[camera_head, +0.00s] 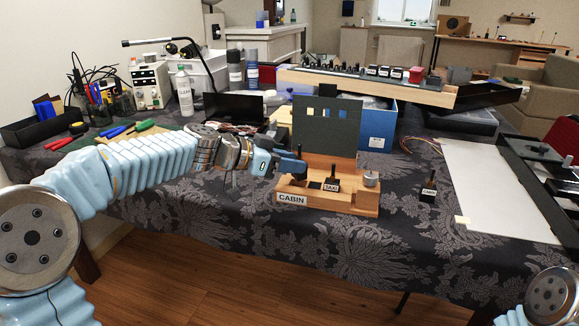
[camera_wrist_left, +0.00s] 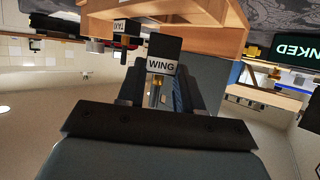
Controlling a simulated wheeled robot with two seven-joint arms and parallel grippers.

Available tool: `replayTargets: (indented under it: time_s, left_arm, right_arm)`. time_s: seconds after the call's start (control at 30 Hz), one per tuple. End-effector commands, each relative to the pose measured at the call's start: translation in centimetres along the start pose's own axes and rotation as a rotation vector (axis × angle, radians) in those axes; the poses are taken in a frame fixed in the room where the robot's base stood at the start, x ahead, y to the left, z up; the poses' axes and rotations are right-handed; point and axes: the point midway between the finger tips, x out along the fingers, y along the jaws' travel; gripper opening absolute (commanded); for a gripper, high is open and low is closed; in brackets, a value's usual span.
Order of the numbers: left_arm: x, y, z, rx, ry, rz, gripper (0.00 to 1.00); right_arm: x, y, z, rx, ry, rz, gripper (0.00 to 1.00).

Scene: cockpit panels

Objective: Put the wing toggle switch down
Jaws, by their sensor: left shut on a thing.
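The wing toggle switch (camera_wrist_left: 163,60) is a dark block with a white "WING" label, seen in the left wrist view. A brass-coloured lever (camera_wrist_left: 157,92) sticks out of it between my fingers. My left gripper (camera_head: 291,166) is shut on the switch at the left part of the wooden cockpit panel (camera_head: 352,199); its fingers also show in the left wrist view (camera_wrist_left: 157,95). In the head view my gripper hides most of the wing switch. The taxi switch (camera_head: 331,185) stands to the right on the panel. My right gripper is out of view.
A "CABIN" label (camera_head: 291,198) is on the panel's front and a round knob (camera_head: 371,179) at its right end. A dark upright board (camera_head: 326,127) rises behind. Another labelled switch (camera_head: 428,190) stands on the tablecloth to the right. The cloth in front is clear.

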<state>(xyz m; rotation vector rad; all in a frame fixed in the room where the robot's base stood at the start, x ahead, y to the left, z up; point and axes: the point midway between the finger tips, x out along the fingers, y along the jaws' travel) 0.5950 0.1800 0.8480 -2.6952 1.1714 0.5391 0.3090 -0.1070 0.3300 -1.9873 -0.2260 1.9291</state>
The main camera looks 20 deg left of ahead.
Motion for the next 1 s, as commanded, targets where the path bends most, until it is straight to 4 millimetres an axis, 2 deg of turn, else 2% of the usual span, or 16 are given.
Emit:
replayTargets:
  time_s: [0.13,0.53,0.57,0.7,1.0]
  left_arm:
    - [0.5,0.0,1.3,0.001,0.000,0.000,0.05]
    - [0.7,0.1,1.7,0.003,0.001,0.000,0.05]
    - [0.6,0.1,1.6,0.002,0.001,0.000,0.40]
    - [0.6,0.1,1.5,0.002,0.001,0.000,0.61]
    - [0.6,0.1,1.4,0.001,0.001,0.000,0.61]
  right_arm:
    - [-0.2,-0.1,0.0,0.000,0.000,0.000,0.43]
    - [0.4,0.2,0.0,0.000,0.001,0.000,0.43]
    - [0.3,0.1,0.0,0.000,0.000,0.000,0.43]
    - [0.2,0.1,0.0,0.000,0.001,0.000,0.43]
    - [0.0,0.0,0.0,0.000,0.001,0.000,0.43]
